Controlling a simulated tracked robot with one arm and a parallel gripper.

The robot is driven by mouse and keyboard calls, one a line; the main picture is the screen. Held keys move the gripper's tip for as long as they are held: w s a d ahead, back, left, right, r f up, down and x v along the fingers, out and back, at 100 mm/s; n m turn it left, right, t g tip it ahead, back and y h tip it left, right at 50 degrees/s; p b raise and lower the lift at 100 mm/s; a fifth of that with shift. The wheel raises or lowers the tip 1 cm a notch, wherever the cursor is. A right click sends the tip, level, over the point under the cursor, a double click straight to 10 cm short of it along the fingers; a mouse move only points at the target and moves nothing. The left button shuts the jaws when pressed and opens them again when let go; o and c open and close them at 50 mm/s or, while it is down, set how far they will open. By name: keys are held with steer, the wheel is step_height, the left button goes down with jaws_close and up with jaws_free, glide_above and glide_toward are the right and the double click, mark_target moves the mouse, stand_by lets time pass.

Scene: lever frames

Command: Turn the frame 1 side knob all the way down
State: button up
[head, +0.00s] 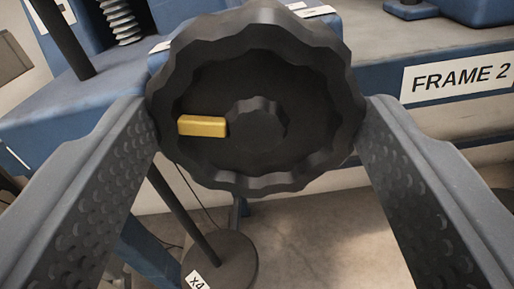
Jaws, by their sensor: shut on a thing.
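The side knob (310,100) is a large black round knob with a scalloped rim and a raised hub, and it fills the upper middle of the head view. A yellow marker bar (202,126) on its face points left from the hub. My gripper (260,125) has one finger on each side of the knob, with its tips touching the left and right rim, and is shut on it. The knob's mount behind it is hidden. The blue frame (60,115) carrying it shows at the left; no frame 1 label is readable.
A blue frame beam with a "FRAME 2" label (457,78) is at the right. A black rod on a round base (222,262), with a tag reading "X4" (196,281), stands below. A coil spring (121,20) and a dark post (62,38) are at upper left. Concrete floor shows below.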

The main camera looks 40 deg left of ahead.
steer(key=shift+a+n, duration=0.2)
steer(key=shift+n, duration=0.3)
steer(key=o, duration=1)
steer(key=shift+d, duration=0.1)
steer(key=shift+w+d+f, duration=0.15)
steer(key=shift+w+f, duration=0.3)
steer(key=shift+w, duration=0.1)
steer(key=p+v, duration=0.2)
steer(key=v, duration=1.2)
steer(key=shift+s+a+r, duration=0.25)
steer(key=shift+s+r, duration=0.1)
steer(key=shift+s, duration=0.1)
